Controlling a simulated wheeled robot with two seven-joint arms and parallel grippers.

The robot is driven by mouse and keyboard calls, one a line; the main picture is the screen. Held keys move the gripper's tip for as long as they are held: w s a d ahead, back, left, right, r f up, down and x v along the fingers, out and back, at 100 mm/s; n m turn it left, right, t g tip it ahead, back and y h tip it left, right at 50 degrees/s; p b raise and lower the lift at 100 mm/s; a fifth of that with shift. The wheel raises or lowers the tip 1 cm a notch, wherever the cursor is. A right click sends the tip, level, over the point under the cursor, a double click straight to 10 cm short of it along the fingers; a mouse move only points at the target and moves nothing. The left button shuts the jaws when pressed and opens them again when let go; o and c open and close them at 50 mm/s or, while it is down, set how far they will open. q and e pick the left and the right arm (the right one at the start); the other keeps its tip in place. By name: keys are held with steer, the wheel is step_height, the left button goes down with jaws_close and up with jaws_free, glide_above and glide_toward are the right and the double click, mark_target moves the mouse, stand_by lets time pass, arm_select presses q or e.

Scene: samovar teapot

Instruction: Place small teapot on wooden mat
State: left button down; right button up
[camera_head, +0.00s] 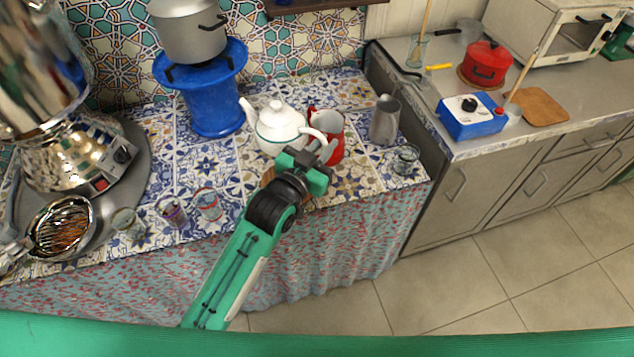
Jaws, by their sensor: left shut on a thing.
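The small white teapot (278,122) is at the middle of the tiled counter, spout to the left and handle to the right. My left gripper (319,157) is shut on the teapot at its handle side; the jaws partly hide the grip. A small piece of brown wood (267,177), likely the wooden mat, shows behind my left wrist, which hides most of it. The teapot is above and behind this piece in the picture; I cannot tell whether its base touches the counter. My right gripper is not in view.
A red jug (335,138) is close beside the gripper, with a metal cup (385,120) and a glass (405,158) to its right. A blue stand (212,105) with a pot (188,30) is behind left. Glasses (207,203) and a samovar (60,150) are left.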

arm_select(q)
step_height(320, 180, down, 14)
steer(key=shift+f, duration=0.1)
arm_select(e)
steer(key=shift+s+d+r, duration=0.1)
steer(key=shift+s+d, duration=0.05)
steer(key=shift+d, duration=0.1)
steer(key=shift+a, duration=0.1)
arm_select(q)
steer(key=c, duration=1.8)
jaws_free()
steer(key=shift+f, duration=0.2)
steer(key=o, duration=0.4)
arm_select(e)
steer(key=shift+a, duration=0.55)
arm_select(q)
steer(key=shift+r, duration=0.1)
